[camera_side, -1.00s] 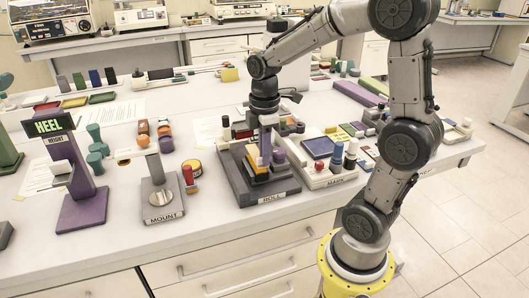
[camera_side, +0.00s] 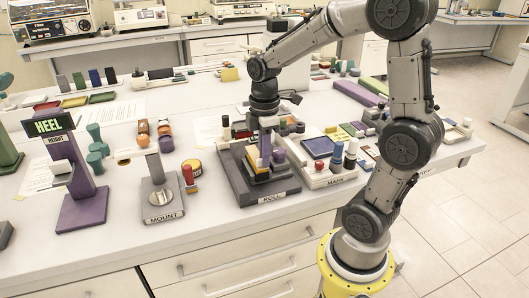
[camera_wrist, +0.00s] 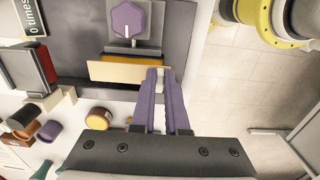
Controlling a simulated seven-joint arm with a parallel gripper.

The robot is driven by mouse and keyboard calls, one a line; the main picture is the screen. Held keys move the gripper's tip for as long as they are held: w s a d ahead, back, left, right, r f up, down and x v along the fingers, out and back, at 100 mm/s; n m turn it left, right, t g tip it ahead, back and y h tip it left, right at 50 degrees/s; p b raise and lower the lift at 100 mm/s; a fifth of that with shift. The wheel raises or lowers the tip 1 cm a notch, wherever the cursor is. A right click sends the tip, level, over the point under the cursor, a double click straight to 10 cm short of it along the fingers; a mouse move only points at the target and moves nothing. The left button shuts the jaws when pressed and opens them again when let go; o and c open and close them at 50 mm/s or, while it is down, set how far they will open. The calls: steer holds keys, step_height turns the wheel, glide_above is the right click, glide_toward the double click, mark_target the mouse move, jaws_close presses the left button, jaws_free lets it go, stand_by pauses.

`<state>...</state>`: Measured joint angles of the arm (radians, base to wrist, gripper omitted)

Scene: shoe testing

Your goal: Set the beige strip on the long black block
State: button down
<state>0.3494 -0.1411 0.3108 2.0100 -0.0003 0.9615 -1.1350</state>
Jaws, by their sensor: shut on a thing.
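My gripper (camera_wrist: 160,75) has two purple fingers pointing down at the ROLL station; they also show in the side view (camera_side: 268,157). A long black block (camera_side: 160,74) lies at the back of the table, far from my gripper.
The dark ROLL base (camera_side: 230,176) with a purple knob (camera_wrist: 128,20) lies under my gripper. A white MARK tray (camera_side: 327,180) stands close on the right, the MOUNT stand (camera_side: 160,190) on the left.

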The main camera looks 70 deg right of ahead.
steer(key=shift+f, duration=0.8)
steer(key=c, duration=0.8)
jaws_free()
steer(key=shift+c, duration=0.2)
step_height(320, 180, up, 14)
steer(key=shift+f, duration=0.15)
